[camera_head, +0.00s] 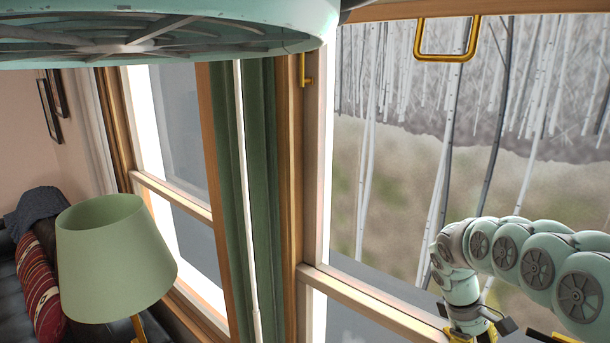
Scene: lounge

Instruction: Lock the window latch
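The large window (350,300) fills the right half of the view, with a wooden frame and a horizontal rail partway up. A small brass fitting (306,72) sits on its left upright, high up; it may be the latch, but I cannot tell its locked or unlocked state. A U-shaped brass handle (447,56) hangs from the upper wooden rail. My gripper (475,333) points down at the bottom right, in front of the pane and well below both brass parts. Its fingertips are cut off by the picture's lower edge, and nothing held is visible.
A green lampshade (115,258) stands at the lower left, before a dark sofa (15,285) with a red striped cushion (38,285). A green curtain (262,190) hangs beside the window's left side. A second window (178,130) is farther left.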

